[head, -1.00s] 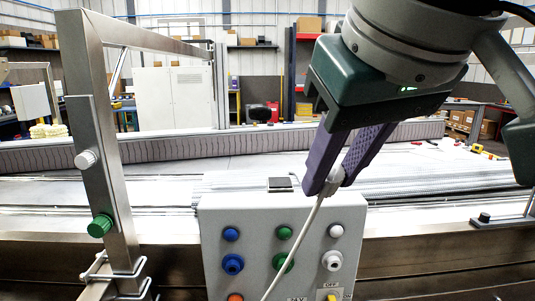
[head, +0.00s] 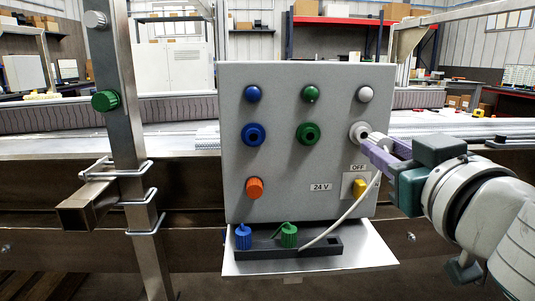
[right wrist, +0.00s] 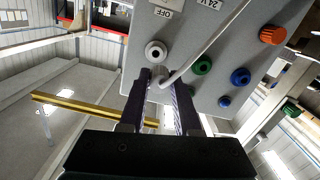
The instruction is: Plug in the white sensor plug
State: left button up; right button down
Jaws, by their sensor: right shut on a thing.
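My right gripper (head: 384,156) is shut on the white sensor plug (head: 376,141), close in front of the right side of the grey panel (head: 280,170). The plug points at the white socket (head: 358,132). In the right wrist view the socket (right wrist: 155,52) shows its dark hole uncovered, and the plug (right wrist: 160,88) sits between the fingers, apart from it. The white cable (head: 350,212) runs from the plug down to the black holder (head: 272,250). My left gripper is not in view.
The green socket (head: 307,133) and blue socket (head: 253,134) are left of the white one. The yellow switch (head: 360,187) is below, by the OFF label. A blue plug (head: 243,237) and green plug (head: 289,235) stand in the holder. A metal post (head: 125,140) stands left.

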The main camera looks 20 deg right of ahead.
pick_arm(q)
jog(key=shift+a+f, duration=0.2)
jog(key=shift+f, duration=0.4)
pick_arm(e)
jog(key=shift+s+d+f+t+y, duration=0.15)
jog(key=shift+s+d+f, duration=0.1)
jog(key=shift+s, duration=0.15)
jog(key=shift+s+d+f+t+y, duration=0.15)
jog(key=shift+s+f, duration=0.05)
jog(key=shift+s, duration=0.2)
pick_arm(q)
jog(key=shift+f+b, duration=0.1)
jog(key=shift+b, duration=0.25)
pick_arm(e)
jog(key=shift+f, duration=0.1)
jog(key=shift+x, duration=2.25)
pick_arm(q)
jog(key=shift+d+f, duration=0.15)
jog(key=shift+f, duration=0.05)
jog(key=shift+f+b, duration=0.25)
jog(key=shift+b, duration=0.2)
pick_arm(e)
jog(key=shift+w+d+n, duration=0.15)
jog(key=shift+w, duration=0.45)
jog(key=shift+w+d+n, duration=0.15)
jog(key=shift+w, duration=0.4)
jog(key=shift+w, duration=0.1)
